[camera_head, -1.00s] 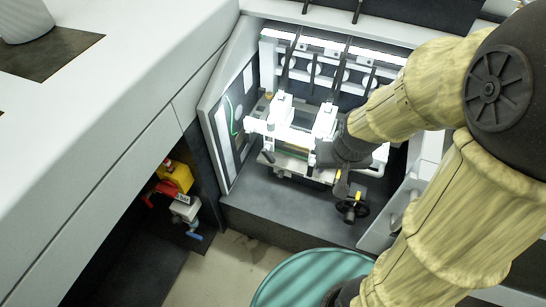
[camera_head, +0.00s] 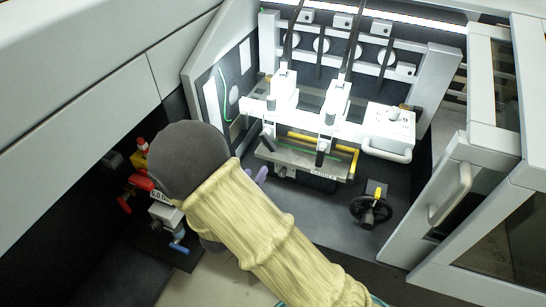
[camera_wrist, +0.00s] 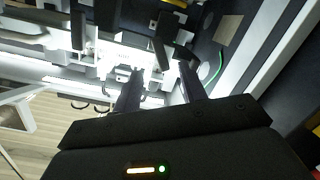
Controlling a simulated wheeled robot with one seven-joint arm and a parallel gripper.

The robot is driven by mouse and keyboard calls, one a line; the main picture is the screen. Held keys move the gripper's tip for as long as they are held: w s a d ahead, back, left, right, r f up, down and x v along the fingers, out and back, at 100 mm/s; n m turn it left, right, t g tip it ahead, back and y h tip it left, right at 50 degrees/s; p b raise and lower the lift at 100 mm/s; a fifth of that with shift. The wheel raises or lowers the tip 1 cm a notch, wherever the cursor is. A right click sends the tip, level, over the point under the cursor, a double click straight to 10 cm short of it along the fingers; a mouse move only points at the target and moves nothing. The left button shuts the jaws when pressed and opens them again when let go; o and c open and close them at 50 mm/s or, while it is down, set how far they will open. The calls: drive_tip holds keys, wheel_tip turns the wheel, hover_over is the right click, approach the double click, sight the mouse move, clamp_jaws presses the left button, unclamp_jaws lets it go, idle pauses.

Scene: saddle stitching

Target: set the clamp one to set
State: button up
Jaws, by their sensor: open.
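Inside the machine bay, two white clamp-like blocks, a left one (camera_head: 284,92) and a right one (camera_head: 336,102), stand on a white crossbar. Dark handles hang at the front, a left one (camera_head: 268,143) and a right one (camera_head: 320,154). I cannot tell which is clamp one, or its setting. My gripper is mostly hidden behind my arm in the head view. In the wrist view my gripper (camera_wrist: 160,76) is open, its two dark fingers apart with nothing between them. White machine parts (camera_wrist: 122,55) lie beyond the fingertips, apparently untouched.
A tray with a yellow bar (camera_head: 305,160) sits below the blocks. A black handwheel (camera_head: 371,209) stands at front right, and a grey door with a handle (camera_head: 465,190) stands open. Red and blue valves (camera_head: 165,212) are at left, near my arm. The bay floor is partly clear.

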sight(270, 148)
drive_tip(key=shift+s+a+f+t+h, duration=0.25)
drive_tip(key=shift+s+f+t, duration=0.1)
drive_tip(key=shift+s, duration=0.1)
drive_tip(key=shift+s+a+f+t+h, duration=0.15)
drive_tip(key=shift+s+a+f+t, duration=0.05)
drive_tip(key=shift+s+t, duration=0.2)
drive_tip(key=shift+n, duration=0.3)
drive_tip(key=b+x, duration=0.2)
drive_tip(key=x, duration=1.5)
drive_tip(key=shift+w+d+f, duration=0.1)
drive_tip(key=shift+w+f, duration=0.05)
drive_tip(key=shift+w, duration=0.05)
clamp_jaws()
